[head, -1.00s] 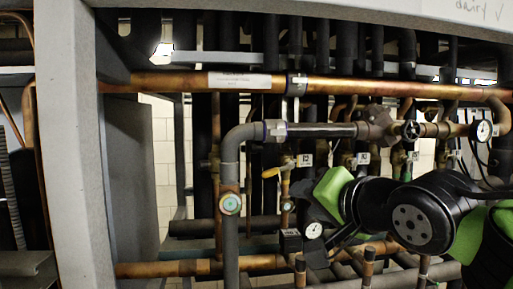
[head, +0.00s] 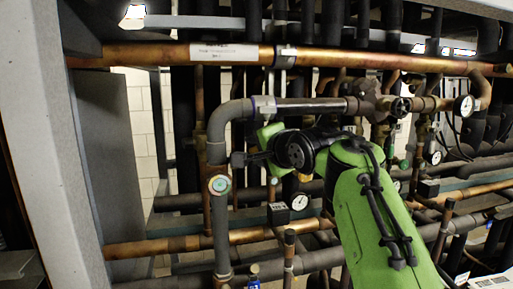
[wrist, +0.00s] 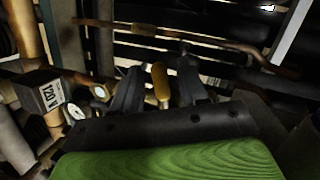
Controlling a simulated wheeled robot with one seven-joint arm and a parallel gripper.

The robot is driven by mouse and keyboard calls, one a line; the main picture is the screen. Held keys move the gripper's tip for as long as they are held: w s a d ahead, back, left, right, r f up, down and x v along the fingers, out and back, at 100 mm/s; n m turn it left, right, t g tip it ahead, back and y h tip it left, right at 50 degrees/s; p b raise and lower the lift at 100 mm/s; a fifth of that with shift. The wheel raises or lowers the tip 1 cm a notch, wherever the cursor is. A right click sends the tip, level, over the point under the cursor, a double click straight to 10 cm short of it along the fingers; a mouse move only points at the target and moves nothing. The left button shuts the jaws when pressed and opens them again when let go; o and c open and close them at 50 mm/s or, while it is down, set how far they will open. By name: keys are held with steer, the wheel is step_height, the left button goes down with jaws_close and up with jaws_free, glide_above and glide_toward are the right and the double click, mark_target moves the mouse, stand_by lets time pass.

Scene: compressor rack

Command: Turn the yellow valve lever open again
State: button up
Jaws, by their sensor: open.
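The yellow valve lever (wrist: 161,84) shows in the wrist view as a rounded yellow handle pointing toward the camera. My gripper (wrist: 158,72) is open, with one dark finger on each side of the lever. Narrow gaps seem to show between the lever and the fingers; I cannot tell whether either touches. In the head view my gripper (head: 240,160) is behind the grey vertical pipe's right side, and my wrist and green arm cover the lever. The valve body under the lever is hidden.
A grey insulated pipe (head: 217,135) with a round sight glass (head: 219,184) stands close by my gripper. A copper pipe (head: 140,54) runs across above. A dial gauge (head: 300,201) and a dark box labelled 120V (wrist: 50,95) are near. Lower pipes crowd the space beneath.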

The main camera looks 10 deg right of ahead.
steer(key=shift+w+a+f, duration=0.15)
steer(key=shift+w, duration=0.35)
steer(key=shift+s, duration=0.1)
jaws_close()
steer(key=shift+d+f+n+h+b, duration=0.5)
steer(key=shift+n+h, duration=0.1)
steer(key=shift+n, duration=0.45)
steer(key=shift+d+f+n+h+b, duration=0.4)
steer(key=shift+f+n+h, duration=0.2)
steer(key=shift+n, duration=0.4)
steer(key=shift+d+f+n+h+b, duration=0.45)
steer(key=shift+n+h+b, duration=0.15)
steer(key=shift+n, duration=0.45)
jaws_free()
